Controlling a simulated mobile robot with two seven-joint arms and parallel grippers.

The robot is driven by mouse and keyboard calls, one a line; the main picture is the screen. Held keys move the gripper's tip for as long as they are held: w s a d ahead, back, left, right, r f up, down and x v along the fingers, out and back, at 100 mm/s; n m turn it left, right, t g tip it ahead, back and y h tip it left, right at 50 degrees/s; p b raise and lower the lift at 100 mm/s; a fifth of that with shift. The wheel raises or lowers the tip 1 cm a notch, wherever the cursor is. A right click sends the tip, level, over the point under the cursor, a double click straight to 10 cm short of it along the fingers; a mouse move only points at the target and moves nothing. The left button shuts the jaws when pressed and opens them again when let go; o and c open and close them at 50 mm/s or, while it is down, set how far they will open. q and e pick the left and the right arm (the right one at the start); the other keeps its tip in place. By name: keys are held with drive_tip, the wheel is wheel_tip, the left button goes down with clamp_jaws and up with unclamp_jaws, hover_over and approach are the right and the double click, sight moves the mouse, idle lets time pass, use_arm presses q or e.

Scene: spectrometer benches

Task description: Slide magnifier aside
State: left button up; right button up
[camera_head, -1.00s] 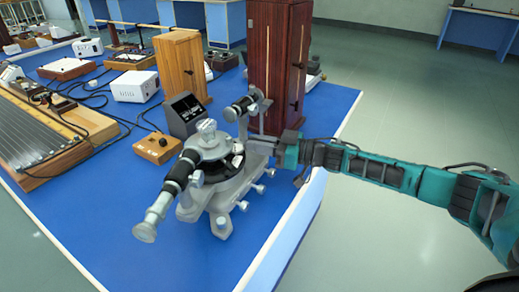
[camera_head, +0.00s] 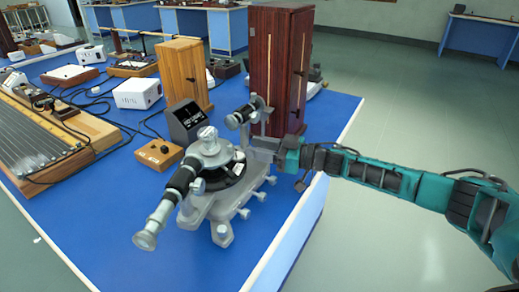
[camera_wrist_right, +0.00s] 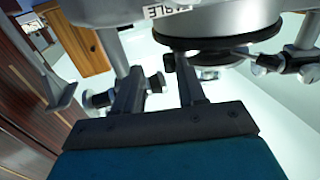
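A grey and black spectrometer (camera_head: 222,205) stands near the blue bench's right edge, its telescope tube (camera_head: 158,217) pointing toward the lower left. I cannot pick out the magnifier with certainty; small fittings around the round table are too small to tell apart. My right gripper (camera_head: 254,150) reaches in from the right, beside the spectrometer's far right side. In the right wrist view its two fingers (camera_wrist_right: 157,84) stand apart with a gap between them, below the instrument's round disc (camera_wrist_right: 218,25). A dark knob shows near the gap; contact is unclear. My left gripper is out of view.
A tall dark wooden cabinet (camera_head: 274,70) stands just behind my right gripper. A lighter wooden cabinet (camera_head: 184,75), a dark meter box (camera_head: 185,121) and a small wooden box (camera_head: 158,154) stand behind the spectrometer. Bare blue benchtop (camera_head: 115,225) lies at the front left.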

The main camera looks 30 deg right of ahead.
drive_tip(key=shift+s+a, duration=0.1)
drive_tip(key=shift+a, duration=0.2)
drive_tip(key=shift+s+d, duration=0.15)
drive_tip(key=shift+s, duration=0.05)
drive_tip(key=v, duration=1.2)
drive_tip(key=shift+d, duration=0.4)
drive_tip(key=shift+s, duration=0.1)
